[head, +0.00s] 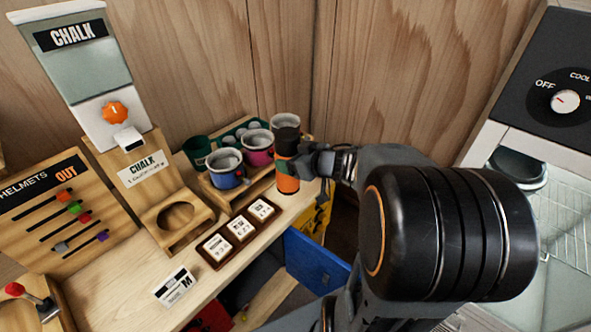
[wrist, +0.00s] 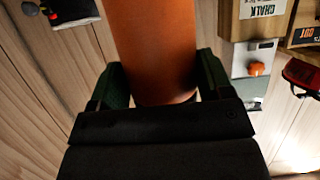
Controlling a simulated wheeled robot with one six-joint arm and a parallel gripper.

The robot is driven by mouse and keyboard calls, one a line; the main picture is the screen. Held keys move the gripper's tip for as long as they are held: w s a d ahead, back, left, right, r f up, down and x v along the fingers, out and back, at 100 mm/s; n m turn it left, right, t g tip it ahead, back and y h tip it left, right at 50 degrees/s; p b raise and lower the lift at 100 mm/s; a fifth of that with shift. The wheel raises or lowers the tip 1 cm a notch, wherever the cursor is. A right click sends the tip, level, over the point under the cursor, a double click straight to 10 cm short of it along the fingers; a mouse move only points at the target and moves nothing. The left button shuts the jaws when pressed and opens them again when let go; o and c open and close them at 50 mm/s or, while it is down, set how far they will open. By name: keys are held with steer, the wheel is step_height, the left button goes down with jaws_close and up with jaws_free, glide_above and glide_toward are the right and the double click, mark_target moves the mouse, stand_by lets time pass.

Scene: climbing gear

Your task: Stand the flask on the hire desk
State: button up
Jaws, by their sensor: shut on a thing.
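The flask (head: 287,180) is an orange cylinder with a black top, and it looks upright in the head view. My gripper (head: 305,165) is shut on it from the right. In the wrist view the orange flask body (wrist: 152,45) sits between the two green-padded fingers of my gripper (wrist: 155,85). The flask is at the right edge of the pale wooden hire desk (head: 115,283), beside the mugs. I cannot tell whether its base touches the desk or hangs above it.
A wooden rack (head: 222,197) holds several mugs left of the flask. A dark tray of white tiles (head: 238,232), a card (head: 176,287), the chalk dispenser (head: 95,80) and helmets board (head: 60,213) are farther left. A blue bin (head: 312,262) is below the desk edge.

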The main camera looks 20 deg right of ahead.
steer(key=w+d+f+b, duration=0.1)
steer(key=w+d+f, duration=0.3)
steer(key=f, duration=0.6)
steer(key=shift+w+d, duration=0.2)
steer(key=shift+w, duration=1.15)
steer(key=shift+f, duration=0.25)
steer(key=o, duration=1.1)
steer(key=shift+f, duration=0.1)
